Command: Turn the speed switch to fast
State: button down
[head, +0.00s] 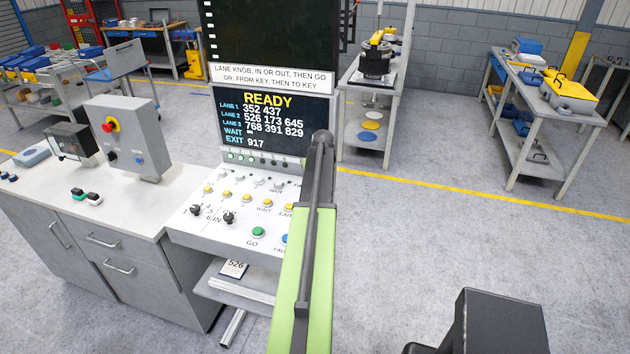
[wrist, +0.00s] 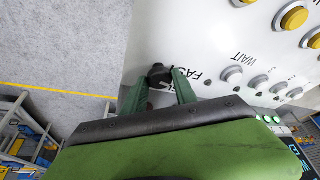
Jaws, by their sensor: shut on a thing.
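The speed switch (wrist: 159,72) is a small black knob on the white control panel (wrist: 165,30), in the middle of the wrist view. My gripper (wrist: 158,82) has one green finger on each side of it and is shut on it. The word FAST is printed beside the right finger and is partly covered. Which way the switch points cannot be made out. In the head view the switch and my gripper are hidden behind my green arm, at the right side of the sloped panel (head: 215,222).
Yellow and white buttons (wrist: 294,17) sit close by on the panel, with a WAIT label. The head view shows two black knobs (head: 229,218), a green GO button (head: 258,232) and a screen (head: 262,122) reading READY. Open floor (head: 430,240) lies to the right.

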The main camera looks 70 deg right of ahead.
jog(key=shift+s+n+t+y, duration=0.1)
jog(key=shift+n+t+y, duration=0.25)
jog(key=shift+n, duration=0.85)
jog(key=c, duration=1)
grip_release()
jog(key=shift+r, duration=0.1)
jog(key=p+v, duration=1.6)
jog(key=v, duration=0.1)
jog(key=shift+s+r, duration=0.15)
jog(key=shift+d, duration=0.1)
